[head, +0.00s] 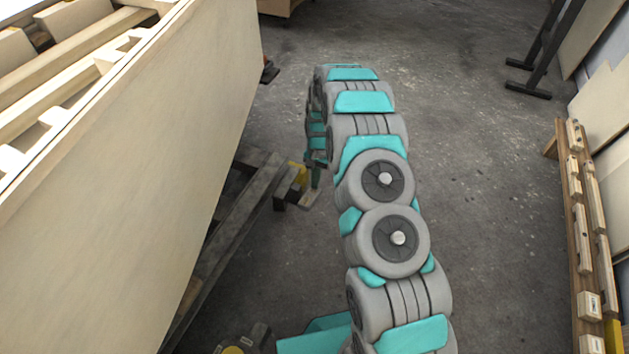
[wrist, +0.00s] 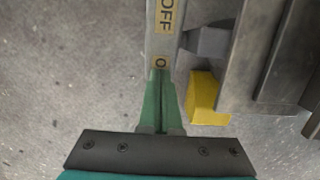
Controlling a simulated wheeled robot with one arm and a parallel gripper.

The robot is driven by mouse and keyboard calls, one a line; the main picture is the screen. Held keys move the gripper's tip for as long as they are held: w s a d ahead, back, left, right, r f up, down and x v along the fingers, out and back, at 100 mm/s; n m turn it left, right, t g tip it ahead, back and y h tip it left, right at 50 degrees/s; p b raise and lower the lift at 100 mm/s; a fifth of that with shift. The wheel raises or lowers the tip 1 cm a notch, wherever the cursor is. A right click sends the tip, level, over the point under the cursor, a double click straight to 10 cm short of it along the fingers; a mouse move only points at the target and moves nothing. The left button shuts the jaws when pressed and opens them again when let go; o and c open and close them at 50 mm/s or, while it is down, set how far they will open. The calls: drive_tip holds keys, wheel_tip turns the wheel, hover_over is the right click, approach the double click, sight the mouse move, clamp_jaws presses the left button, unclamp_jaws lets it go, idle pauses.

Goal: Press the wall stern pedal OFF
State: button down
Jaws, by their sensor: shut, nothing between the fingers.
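The pedal (wrist: 164,38) is a grey bar with a yellow OFF label and a smaller O label at its near end in the wrist view. In the head view a small grey plate, likely the same pedal (head: 309,199), sticks out low beside the hull stand. My gripper (wrist: 161,73) has green fingers shut together and empty. Their tips overlap the O-label end of the pedal; whether they touch it I cannot tell. In the head view my gripper (head: 316,182) points down, close above the pedal.
A yellow block (wrist: 206,98) and a grey beam (wrist: 250,55) stand just right of my fingers. The plywood hull (head: 150,150) fills the left of the head view, above a dark stand (head: 235,215). A wooden rack (head: 582,230) stands right.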

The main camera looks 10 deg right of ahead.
drive_tip(key=shift+w+d+f+g, duration=0.25)
drive_tip(key=shift+w+f+g, duration=0.05)
drive_tip(key=shift+f, duration=0.15)
drive_tip(key=d+p+v, duration=0.1)
drive_tip(key=v, duration=1.3)
drive_tip(key=shift+w+p, duration=0.35)
drive_tip(key=shift+w, duration=0.05)
drive_tip(key=shift+f, duration=0.1)
